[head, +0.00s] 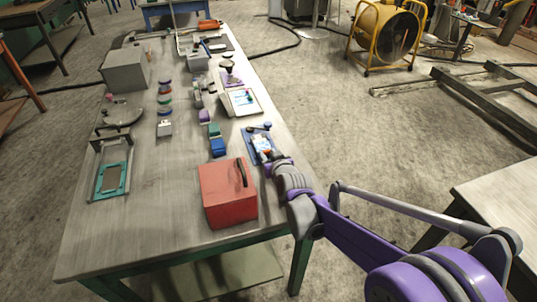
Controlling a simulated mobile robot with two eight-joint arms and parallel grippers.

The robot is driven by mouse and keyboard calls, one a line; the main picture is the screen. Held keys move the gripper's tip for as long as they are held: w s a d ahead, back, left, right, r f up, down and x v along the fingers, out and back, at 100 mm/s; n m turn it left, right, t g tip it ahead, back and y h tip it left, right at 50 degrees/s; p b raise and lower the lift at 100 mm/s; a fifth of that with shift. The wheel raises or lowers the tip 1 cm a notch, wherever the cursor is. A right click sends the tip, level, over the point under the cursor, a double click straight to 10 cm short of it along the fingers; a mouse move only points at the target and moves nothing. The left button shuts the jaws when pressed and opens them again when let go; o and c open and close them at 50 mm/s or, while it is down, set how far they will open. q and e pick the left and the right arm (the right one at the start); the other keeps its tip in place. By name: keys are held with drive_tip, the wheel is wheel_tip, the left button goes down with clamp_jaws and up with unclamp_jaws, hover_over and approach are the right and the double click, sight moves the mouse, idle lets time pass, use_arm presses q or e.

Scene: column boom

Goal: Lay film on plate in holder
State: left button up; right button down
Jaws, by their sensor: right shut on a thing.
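My right gripper (264,154) reaches in from the right, over a blue tray or mat (248,137) at the table's right edge. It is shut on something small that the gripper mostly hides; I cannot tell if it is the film. A teal frame (96,188) with a grey rectangular middle (111,178) lies flat at the table's left front; it looks like the holder with a plate, but I cannot be sure. My right gripper is well to the right of it, apart from it. My left gripper is not in view.
A red box with a dark handle (226,196) stands at the front, between the gripper and the teal frame. Blue and green blocks (217,146), a white tray (243,103) and a grey box (124,70) stand further back.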

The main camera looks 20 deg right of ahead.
unclamp_jaws()
idle(0.4)
drive_tip(key=shift+r, duration=0.1)
wheel_tip(320, 180, up, 7)
drive_tip(key=p, duration=0.5)
idle(0.6)
idle(0.3)
